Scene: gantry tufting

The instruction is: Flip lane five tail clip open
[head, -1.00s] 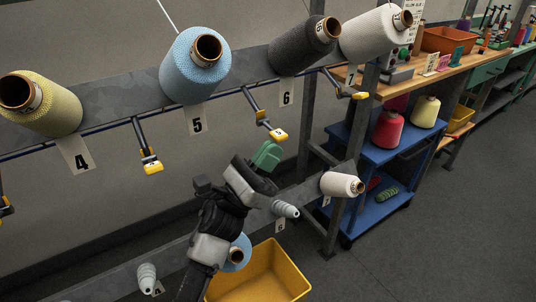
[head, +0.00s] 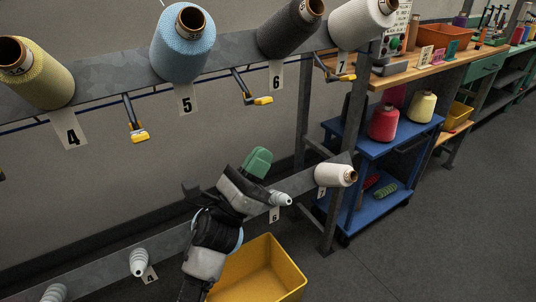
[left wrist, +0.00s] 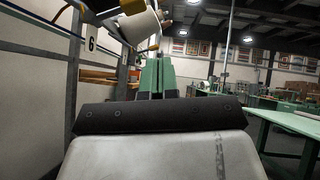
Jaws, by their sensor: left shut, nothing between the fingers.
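The blue cone of lane five (head: 182,45) sits on the upper beam above its "5" label (head: 187,100). A yellow clip on a dark arm (head: 139,133) hangs left of that label, and another yellow clip (head: 262,100) hangs to its right, near label 6. I cannot tell which is lane five's, or whether either is open. My left gripper (head: 257,162), with green fingers, is shut and empty. It is below the clips in the picture, above the lower beam, and apart from them. The green fingers also show in the left wrist view (left wrist: 158,77). My right gripper is not in view.
The lower beam carries grey spindles (head: 139,262) and a white cone (head: 336,174). My arm mostly hides a blue cone there. A yellow bin (head: 272,265) stands below. A blue cart (head: 375,150) and wooden bench (head: 440,64) stand right. The right floor is clear.

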